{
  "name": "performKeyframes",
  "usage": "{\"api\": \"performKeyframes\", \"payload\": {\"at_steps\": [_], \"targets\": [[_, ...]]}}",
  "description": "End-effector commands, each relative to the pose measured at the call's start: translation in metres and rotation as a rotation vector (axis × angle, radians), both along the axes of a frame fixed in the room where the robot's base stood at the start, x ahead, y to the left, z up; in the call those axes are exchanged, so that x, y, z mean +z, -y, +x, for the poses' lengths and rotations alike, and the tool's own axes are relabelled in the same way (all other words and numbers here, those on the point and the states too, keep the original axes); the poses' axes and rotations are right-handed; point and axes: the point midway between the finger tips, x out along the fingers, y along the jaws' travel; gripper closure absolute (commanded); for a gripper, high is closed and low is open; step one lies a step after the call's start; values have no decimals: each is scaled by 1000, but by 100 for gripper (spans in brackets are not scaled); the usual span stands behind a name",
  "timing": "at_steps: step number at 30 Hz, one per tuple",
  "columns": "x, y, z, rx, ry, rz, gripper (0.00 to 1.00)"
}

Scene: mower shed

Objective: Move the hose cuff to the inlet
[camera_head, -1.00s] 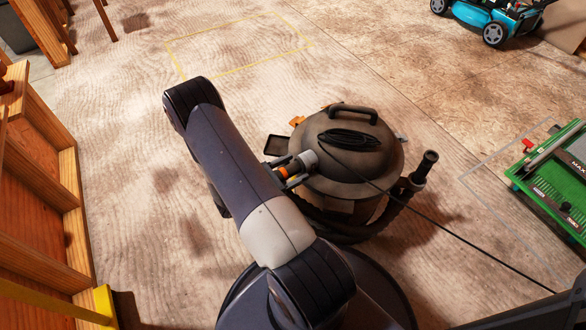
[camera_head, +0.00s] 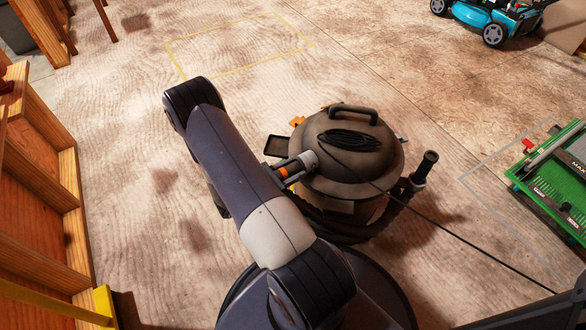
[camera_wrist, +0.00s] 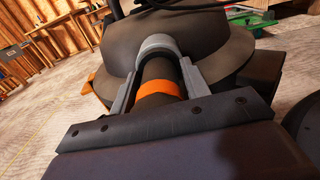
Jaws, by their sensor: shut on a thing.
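The hose cuff (camera_wrist: 160,90) is a dark tube with an orange band, and it lies between the two grey fingers of my gripper (camera_wrist: 160,74), which is shut on it. In the head view the cuff (camera_head: 284,172) is partly hidden by my arm. A light grey ring (camera_wrist: 163,43) sits at the cuff's far end, against the side of the dark shop vacuum (camera_head: 345,160). I cannot tell whether this ring belongs to the cuff or is the inlet, nor whether the cuff is seated. The inlet opening itself is not visible.
A black ribbed hose (camera_head: 390,212) curls around the vacuum's front and right, with an upright dark end (camera_head: 428,163). A thin cable runs to the lower right. A green machine (camera_head: 555,185) stands right, a blue mower (camera_head: 490,22) far right, wooden framing (camera_head: 45,190) left. Floor behind is clear.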

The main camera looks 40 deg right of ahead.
Motion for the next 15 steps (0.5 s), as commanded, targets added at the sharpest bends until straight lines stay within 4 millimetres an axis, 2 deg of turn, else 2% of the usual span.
{"api": "performKeyframes", "payload": {"at_steps": [3,15], "targets": [[0,-1,0,0,0,0,98],[0,-15,3,1,0,-1,98]]}}
